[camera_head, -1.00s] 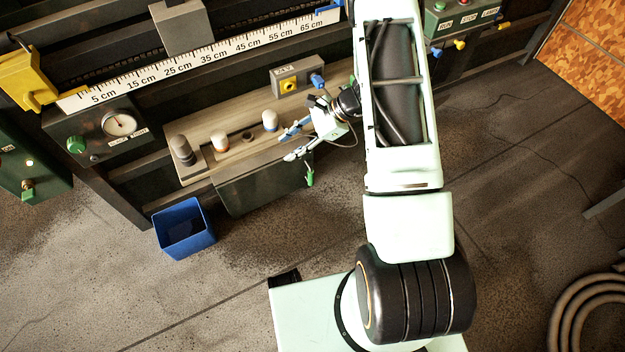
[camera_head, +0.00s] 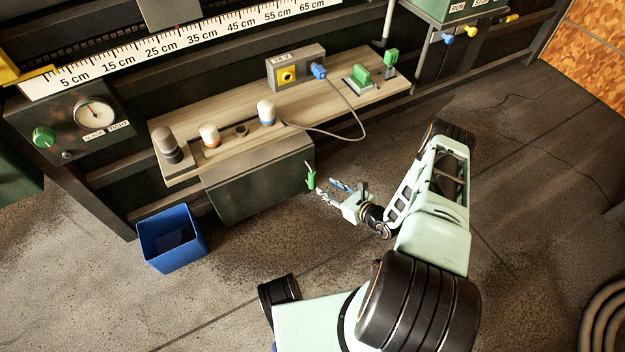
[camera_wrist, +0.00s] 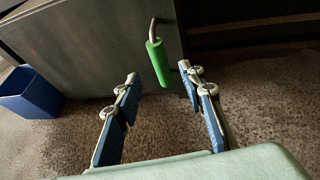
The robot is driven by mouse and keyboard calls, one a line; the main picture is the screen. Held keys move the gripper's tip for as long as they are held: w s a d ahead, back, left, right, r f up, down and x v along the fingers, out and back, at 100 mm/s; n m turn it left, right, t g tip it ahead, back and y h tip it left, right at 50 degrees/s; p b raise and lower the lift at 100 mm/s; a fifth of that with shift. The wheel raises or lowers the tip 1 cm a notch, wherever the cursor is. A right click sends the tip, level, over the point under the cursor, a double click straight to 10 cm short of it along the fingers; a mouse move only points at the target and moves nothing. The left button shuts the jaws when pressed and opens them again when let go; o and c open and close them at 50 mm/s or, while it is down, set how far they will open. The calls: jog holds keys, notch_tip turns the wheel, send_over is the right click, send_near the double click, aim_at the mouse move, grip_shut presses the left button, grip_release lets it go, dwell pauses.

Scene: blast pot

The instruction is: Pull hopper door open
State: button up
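The hopper door is the dark grey-green panel (camera_head: 258,182) below the wooden shelf, and it looks shut. Its green handle (camera_head: 311,178) hangs on a bent metal rod at the door's right edge. In the wrist view the handle (camera_wrist: 157,62) appears ahead of and between my fingertips, with the door (camera_wrist: 90,50) behind it to the left. My gripper (camera_head: 334,192) is open and empty, just right of and slightly below the handle in the head view. In the wrist view my gripper's two blue-padded fingers (camera_wrist: 157,78) are spread wide; contact with the handle is not visible.
A blue bin (camera_head: 172,238) stands on the floor left of the door. The floor in front of the door is clear.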

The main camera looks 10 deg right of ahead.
aim_at(314, 179)
jog(key=b+x, duration=0.3)
jog(key=x, duration=0.6)
jog(key=shift+s, duration=0.1)
jog(key=shift+w+a+f, duration=0.15)
jog(key=shift+w+a, duration=0.15)
jog(key=shift+w, duration=0.25)
jog(key=shift+c, duration=0.7)
grip_shut()
